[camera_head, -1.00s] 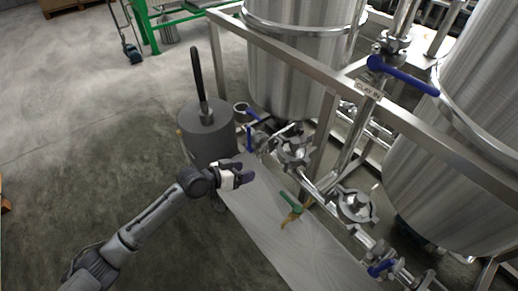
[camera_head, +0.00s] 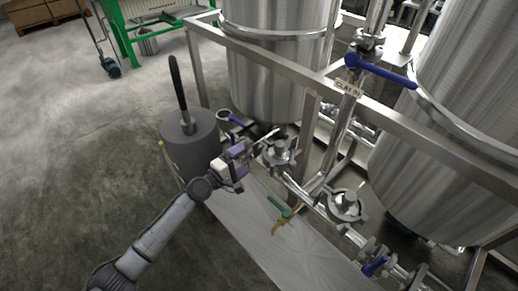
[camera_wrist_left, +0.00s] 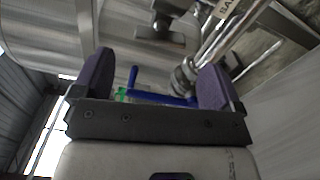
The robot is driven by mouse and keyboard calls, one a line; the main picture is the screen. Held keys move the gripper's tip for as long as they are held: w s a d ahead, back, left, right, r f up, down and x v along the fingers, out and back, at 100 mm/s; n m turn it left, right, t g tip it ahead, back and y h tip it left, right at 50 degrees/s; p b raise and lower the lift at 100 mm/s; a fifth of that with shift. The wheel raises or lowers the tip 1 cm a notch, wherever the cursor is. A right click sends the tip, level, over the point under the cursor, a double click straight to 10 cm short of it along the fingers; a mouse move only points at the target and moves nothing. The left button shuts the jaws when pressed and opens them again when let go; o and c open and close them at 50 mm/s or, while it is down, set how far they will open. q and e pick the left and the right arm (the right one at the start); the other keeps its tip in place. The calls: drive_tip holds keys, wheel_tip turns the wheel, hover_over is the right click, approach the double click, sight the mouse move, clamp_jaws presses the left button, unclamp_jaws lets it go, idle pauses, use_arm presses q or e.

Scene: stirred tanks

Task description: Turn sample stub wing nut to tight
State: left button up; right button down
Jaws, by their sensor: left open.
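My left gripper (camera_head: 245,150) is open beside the pipe run, just left of a steel clamped fitting (camera_head: 279,153). A second clamped fitting (camera_head: 345,206) sits lower right along the pipe. I cannot tell which clamp is on the sample stub, and no wing nut shows clearly. In the left wrist view my two purple fingers (camera_wrist_left: 156,65) stand apart. A blue lever (camera_wrist_left: 165,98) and a steel pipe joint (camera_wrist_left: 184,75) show beyond and between them; contact is not clear. My right gripper is not in view.
A grey cylinder with a black upright handle (camera_head: 188,140) stands close left of my gripper. A frame rail (camera_head: 275,65) crosses above the pipes. A green-handled brass tap (camera_head: 281,214) sits over the flat metal sheet (camera_head: 262,240). Steel tanks (camera_head: 278,60) stand behind.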

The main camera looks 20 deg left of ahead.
sight(259, 146)
use_arm(q)
drive_tip(key=b+x, duration=0.2)
drive_tip(key=x, duration=0.4)
drive_tip(key=shift+w+d+f, duration=0.1)
drive_tip(key=shift+w+d, duration=0.15)
drive_tip(key=shift+w, duration=0.1)
drive_tip(key=shift+b+x, duration=0.4)
drive_tip(key=shift+x, duration=0.5)
drive_tip(key=c, duration=0.9)
drive_tip(key=shift+m+b, duration=0.3)
drive_tip(key=shift+c, duration=0.2)
drive_tip(key=shift+m, duration=0.5)
drive_tip(key=o, duration=0.9)
